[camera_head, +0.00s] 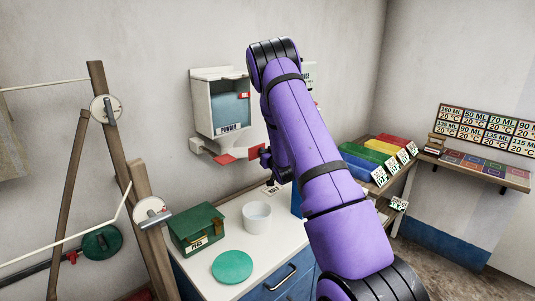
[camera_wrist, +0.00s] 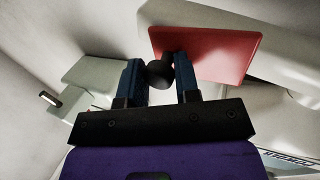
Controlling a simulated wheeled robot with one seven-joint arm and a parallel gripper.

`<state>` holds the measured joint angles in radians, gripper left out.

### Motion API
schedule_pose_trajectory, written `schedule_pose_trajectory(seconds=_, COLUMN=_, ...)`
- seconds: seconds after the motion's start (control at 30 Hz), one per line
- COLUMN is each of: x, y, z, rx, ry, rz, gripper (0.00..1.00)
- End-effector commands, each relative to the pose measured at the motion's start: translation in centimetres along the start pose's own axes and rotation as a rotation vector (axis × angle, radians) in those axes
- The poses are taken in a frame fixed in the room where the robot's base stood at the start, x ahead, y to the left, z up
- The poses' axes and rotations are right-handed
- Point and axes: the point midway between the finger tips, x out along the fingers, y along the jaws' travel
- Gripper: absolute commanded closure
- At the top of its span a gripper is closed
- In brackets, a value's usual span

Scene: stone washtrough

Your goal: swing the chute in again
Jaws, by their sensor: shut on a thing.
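The white powder dispenser (camera_head: 220,118) hangs on the wall, with a bluish window and a "POWDER" label. The red chute (camera_head: 238,155) sits at its underside; in the wrist view it is a flat red plate (camera_wrist: 208,42). My gripper (camera_head: 265,155) is at the right end of the chute. In the wrist view its blue fingers are closed on a round black knob (camera_wrist: 158,74), beside the red plate's edge. How the knob joins the chute is hidden. My purple arm covers the dispenser's right side.
Below, a white tub (camera_head: 256,217), a green box (camera_head: 197,230) and a round green disc (camera_head: 232,266) stand on the white counter (camera_head: 265,252). Coloured trays (camera_head: 380,148) are at the right. Wooden posts (camera_head: 118,150) stand at the left.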

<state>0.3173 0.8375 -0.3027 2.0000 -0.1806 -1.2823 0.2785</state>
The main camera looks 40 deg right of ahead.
Motion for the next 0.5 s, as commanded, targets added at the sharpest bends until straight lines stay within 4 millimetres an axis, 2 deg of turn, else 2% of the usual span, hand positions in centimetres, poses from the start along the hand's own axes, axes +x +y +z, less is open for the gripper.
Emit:
schedule_pose_trajectory(seconds=0.2, x=0.34, y=0.29, z=-0.47, rx=-0.003, ry=0.011, rz=0.006, gripper=1.0)
schedule_pose_trajectory(seconds=0.23, x=0.35, y=0.29, z=-0.47, rx=-0.003, ry=0.011, rz=0.006, gripper=0.68)
schedule_pose_trajectory(seconds=0.3, x=0.35, y=0.26, z=-0.49, rx=-0.002, ry=0.011, rz=0.005, gripper=0.52)
schedule_pose_trajectory(seconds=0.33, x=0.36, y=0.22, z=-0.49, rx=-0.002, ry=0.012, rz=0.004, gripper=0.46)
schedule_pose_trajectory(seconds=0.5, x=0.4, y=-0.07, z=-0.51, rx=-0.001, ry=0.012, rz=-0.001, gripper=0.46)
